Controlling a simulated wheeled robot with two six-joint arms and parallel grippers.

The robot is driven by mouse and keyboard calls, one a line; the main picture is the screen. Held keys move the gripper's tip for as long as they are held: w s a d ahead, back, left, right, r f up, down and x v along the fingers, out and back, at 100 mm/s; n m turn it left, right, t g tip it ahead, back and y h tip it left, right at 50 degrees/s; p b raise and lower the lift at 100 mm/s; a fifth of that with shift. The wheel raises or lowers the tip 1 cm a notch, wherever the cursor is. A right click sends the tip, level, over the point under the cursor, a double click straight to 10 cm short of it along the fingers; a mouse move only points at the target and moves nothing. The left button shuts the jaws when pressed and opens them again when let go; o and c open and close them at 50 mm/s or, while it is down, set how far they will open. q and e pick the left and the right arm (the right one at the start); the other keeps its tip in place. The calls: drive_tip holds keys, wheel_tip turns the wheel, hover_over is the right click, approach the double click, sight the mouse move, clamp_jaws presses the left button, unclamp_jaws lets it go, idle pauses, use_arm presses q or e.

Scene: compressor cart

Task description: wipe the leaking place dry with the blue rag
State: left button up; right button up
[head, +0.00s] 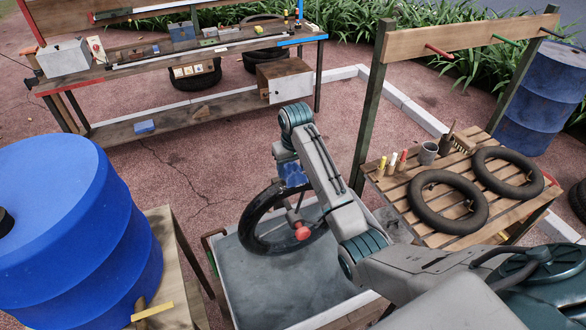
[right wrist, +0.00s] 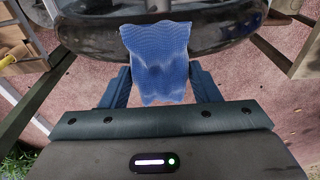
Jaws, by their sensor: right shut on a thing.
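My right gripper (head: 288,160) is shut on the blue rag (head: 294,174), above the near tub. In the right wrist view the rag (right wrist: 158,62) hangs between the two fingers and overlaps a black tube (right wrist: 90,32). In the head view the black tube (head: 256,238) stands tilted over the tub (head: 275,280), with the rag at its upper rim. I cannot tell whether the rag presses on it. My right arm hides part of the tube and tub. No leaking place can be made out. My left gripper is not in view.
A red knob (head: 302,232) sits in front of the tube. A blue barrel (head: 75,215) stands at left. A slatted table (head: 400,190) at right holds two more tubes, a cup and markers. A workbench (head: 180,55) is at the back. Paving between is clear.

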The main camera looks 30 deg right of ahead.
sight(297, 175)
drive_tip(key=shift+s+f, duration=0.1)
drive_tip(key=shift+s, duration=1)
drive_tip(key=shift+s, duration=0.1)
drive_tip(key=shift+s+r, duration=0.2)
drive_tip(key=shift+s, duration=0.15)
drive_tip(key=shift+s+a+f, duration=0.1)
drive_tip(key=shift+s, duration=0.35)
drive_tip(key=shift+w, duration=0.1)
drive_tip(key=shift+w, duration=0.95)
drive_tip(key=shift+w, duration=0.1)
